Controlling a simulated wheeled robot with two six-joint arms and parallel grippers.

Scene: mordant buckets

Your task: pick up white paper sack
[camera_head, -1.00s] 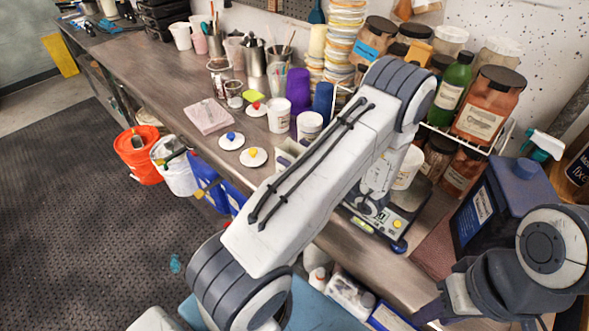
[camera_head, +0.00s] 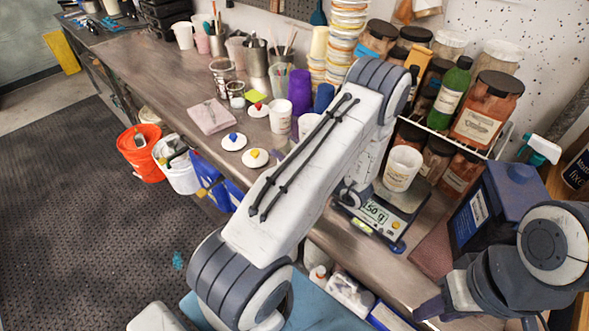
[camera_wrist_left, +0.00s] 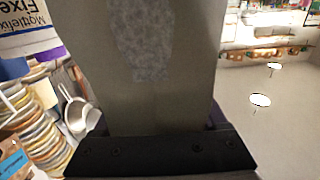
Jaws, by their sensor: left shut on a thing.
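A pale grey-beige, flat-sided thing with a mottled patch, which I take to be the white paper sack (camera_wrist_left: 138,45), fills the middle of the left wrist view. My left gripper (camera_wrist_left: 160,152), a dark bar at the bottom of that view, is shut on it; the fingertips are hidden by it. In the head view my left arm crosses the middle and hides its gripper and the sack. My right gripper (camera_head: 470,308) is partly seen at the lower right, cut by the frame edge; its jaws are unclear.
A white cup (camera_head: 402,169) stands on a lit scale (camera_head: 385,215). Jars (camera_head: 485,105), a green bottle (camera_head: 449,95) and a dark blue jug (camera_head: 500,205) stand right of my left arm. Purple and blue cups (camera_head: 299,90) stand behind it. The bench's left front (camera_head: 140,85) is mostly clear.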

